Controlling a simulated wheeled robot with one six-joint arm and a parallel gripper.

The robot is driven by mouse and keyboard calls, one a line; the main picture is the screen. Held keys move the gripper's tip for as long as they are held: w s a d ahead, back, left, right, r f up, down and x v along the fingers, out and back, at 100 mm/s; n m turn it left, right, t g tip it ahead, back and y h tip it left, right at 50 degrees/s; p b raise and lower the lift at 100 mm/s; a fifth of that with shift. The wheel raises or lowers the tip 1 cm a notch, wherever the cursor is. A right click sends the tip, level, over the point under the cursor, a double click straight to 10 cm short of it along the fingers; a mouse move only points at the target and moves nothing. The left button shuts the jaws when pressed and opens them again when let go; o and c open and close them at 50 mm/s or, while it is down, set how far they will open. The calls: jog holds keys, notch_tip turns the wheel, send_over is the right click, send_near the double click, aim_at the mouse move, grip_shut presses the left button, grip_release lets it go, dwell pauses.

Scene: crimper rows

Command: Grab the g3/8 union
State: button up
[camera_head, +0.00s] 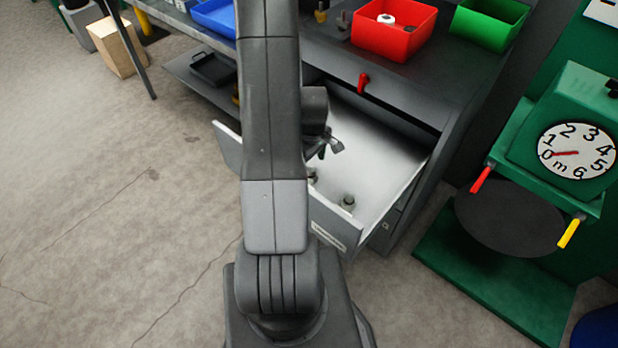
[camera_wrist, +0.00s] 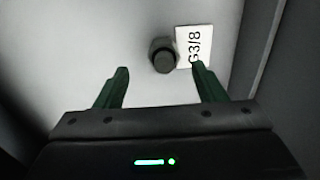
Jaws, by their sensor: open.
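The g3/8 union is a short dark grey cylindrical fitting (camera_wrist: 163,56) standing on the pale drawer floor in the wrist view. A white label (camera_wrist: 194,46) reading G3/8 lies right beside it. My gripper (camera_wrist: 160,69) is open, with its two green fingers apart and the fitting just ahead of the gap between them; nothing is held. In the head view my gripper is over the open drawer (camera_head: 385,165), partly hidden by my arm. Two small fittings show in that drawer, one near the front (camera_head: 348,202) and one by my arm (camera_head: 312,176); which is the g3/8 union I cannot tell.
The drawer has raised walls on its sides and front. A red bin (camera_head: 392,42) and a green bin (camera_head: 488,30) stand on the bench above. A green machine with a dial (camera_head: 577,151) stands at the right.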

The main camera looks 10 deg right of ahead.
aim_at(311, 169)
jog(key=shift+s+a+f, duration=0.1)
jog(key=shift+f, duration=1.15)
jog(key=shift+s+a+f, duration=0.1)
jog(key=shift+f, duration=1.1)
jog(key=c, duration=1.2)
